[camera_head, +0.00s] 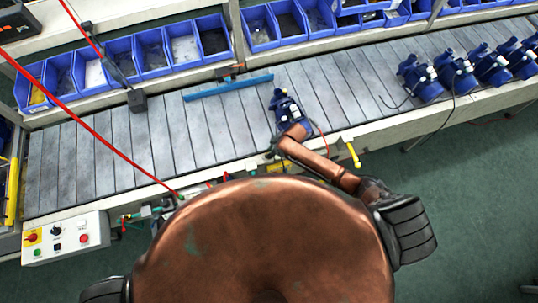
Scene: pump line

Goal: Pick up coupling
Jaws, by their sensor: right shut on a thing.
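My right arm reaches over the front edge of the conveyor (143,133). My right gripper (289,124) is at its end, by the near side of a dark blue pump (287,105) on the belt. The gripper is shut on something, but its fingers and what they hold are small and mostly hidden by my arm. I cannot make out the coupling as a separate thing, nor tell whether the gripper touches the pump. My left gripper is not in view.
Several blue pumps with cables (455,72) stand on the belt at the right. A blue bar (228,87) lies across the belt behind. Blue bins (209,37) line the back. A control box (66,238) with buttons is at the left front. Red cables cross the left side.

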